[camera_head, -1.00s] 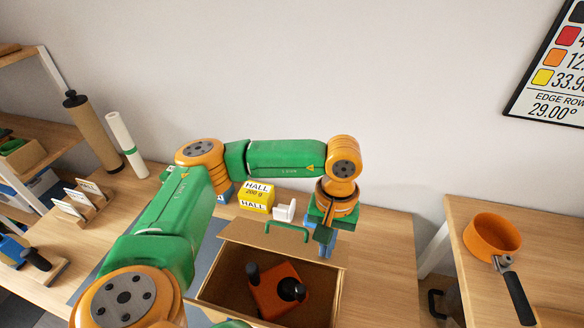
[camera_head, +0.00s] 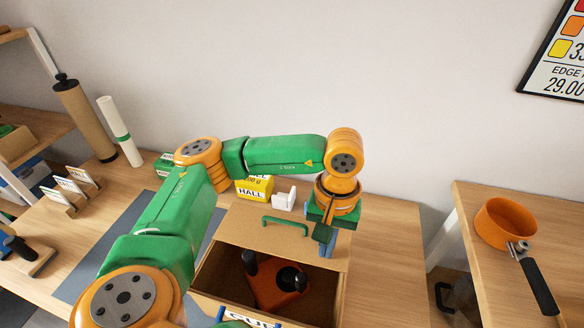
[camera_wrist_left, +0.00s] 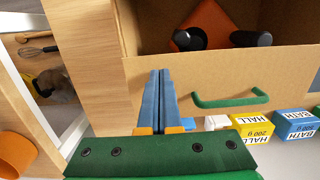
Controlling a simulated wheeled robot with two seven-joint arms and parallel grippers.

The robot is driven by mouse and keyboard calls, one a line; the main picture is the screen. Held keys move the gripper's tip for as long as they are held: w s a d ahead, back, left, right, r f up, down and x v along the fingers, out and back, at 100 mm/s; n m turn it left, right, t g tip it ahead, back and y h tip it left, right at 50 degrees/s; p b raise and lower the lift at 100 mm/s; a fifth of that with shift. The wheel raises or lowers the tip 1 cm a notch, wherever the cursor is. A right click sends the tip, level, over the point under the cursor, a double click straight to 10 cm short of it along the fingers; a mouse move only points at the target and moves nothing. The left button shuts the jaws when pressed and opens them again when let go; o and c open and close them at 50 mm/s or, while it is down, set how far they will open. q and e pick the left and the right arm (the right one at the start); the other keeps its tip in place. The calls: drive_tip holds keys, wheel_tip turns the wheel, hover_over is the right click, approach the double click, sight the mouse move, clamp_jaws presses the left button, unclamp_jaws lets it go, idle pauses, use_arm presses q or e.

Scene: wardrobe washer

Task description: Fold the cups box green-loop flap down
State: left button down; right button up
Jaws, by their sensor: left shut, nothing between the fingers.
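The cardboard cups box (camera_head: 212,286) stands open on the table in the head view. Its far flap (camera_head: 287,242) with the green loop (camera_head: 285,223) leans out from the far rim. In the left wrist view the flap (camera_wrist_left: 150,78) spreads below the box opening, with the green loop (camera_wrist_left: 230,99) to the right of the fingers. My left gripper (camera_head: 327,248) points down at the flap's right end. In the left wrist view its blue fingers (camera_wrist_left: 159,78) are together and empty, over the flap. Whether they touch it I cannot tell.
An orange item with black knobs (camera_head: 275,287) lies inside the box. Behind the flap are a yellow HALL block (camera_head: 254,188) and a white piece (camera_head: 284,200). An orange pan (camera_head: 505,224) sits on the right table, across a gap.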

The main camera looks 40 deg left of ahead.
use_arm(q)
wheel_tip(320, 180, up, 7)
drive_tip(key=p, duration=0.4)
idle(0.4)
